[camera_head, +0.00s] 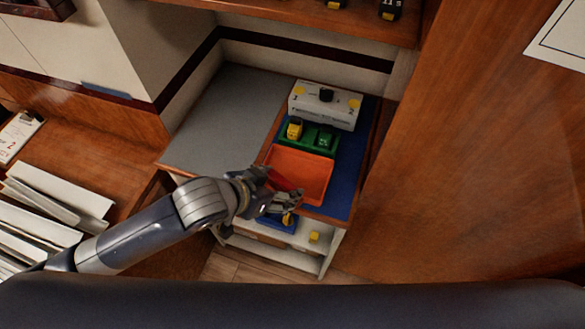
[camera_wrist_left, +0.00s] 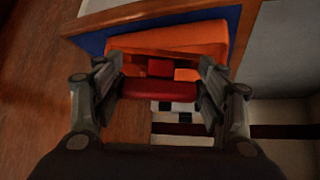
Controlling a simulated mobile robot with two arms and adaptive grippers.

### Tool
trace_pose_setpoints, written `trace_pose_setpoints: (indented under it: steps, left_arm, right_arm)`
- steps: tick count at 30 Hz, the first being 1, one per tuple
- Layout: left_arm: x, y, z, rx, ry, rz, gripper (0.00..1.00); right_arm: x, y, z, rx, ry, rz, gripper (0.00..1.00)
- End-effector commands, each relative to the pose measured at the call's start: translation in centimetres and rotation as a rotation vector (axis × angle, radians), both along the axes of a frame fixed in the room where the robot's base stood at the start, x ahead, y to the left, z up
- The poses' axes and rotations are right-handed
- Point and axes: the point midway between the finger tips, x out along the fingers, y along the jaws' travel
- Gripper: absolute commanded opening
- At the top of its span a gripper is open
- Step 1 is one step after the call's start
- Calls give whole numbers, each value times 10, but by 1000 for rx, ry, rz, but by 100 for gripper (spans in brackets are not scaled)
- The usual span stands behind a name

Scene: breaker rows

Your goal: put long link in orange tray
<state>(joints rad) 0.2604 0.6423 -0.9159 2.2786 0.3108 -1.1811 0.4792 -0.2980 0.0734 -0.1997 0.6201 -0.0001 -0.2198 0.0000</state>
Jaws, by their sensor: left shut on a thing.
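The orange tray (camera_head: 315,166) sits on a blue mat in the head view. It also shows in the wrist view (camera_wrist_left: 185,35). My left gripper (camera_head: 282,198) is at the near left part of the tray, covering some of it. In the wrist view, my left gripper (camera_wrist_left: 160,92) is shut on a red bar, the long link (camera_wrist_left: 160,91), which spans between its fingers. A smaller red patch (camera_wrist_left: 160,67) shows beyond the bar against the orange; I cannot tell what it belongs to. The exact height of the link over the tray is unclear. My right gripper is not in view.
A green tray (camera_head: 309,146) with a yellow and a green piece stands behind the orange tray. A white box (camera_head: 325,109) with a black knob is behind that. A blue tray (camera_head: 268,221) is partly hidden by my gripper. The grey surface (camera_head: 225,115) at left is clear.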

Motion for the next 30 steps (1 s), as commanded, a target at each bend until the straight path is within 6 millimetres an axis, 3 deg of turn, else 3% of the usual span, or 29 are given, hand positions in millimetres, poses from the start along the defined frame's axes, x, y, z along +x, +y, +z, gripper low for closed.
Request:
trace_pose_setpoints:
  steps: [3,9,14,21,30]
  left_arm:
    - [28,-14,1,-1,-2,1,37]
    - [59,-29,-4,0,-1,-1,37]
    - [66,-33,-9,1,2,-1,37]
    - [66,-32,-38,1,2,0,37]
    - [66,-32,-42,0,-1,-1,37]
  right_arm:
    - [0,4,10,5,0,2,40]
    - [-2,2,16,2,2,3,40]
    - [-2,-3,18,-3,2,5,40]
    - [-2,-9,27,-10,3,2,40]
    - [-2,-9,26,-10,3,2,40]
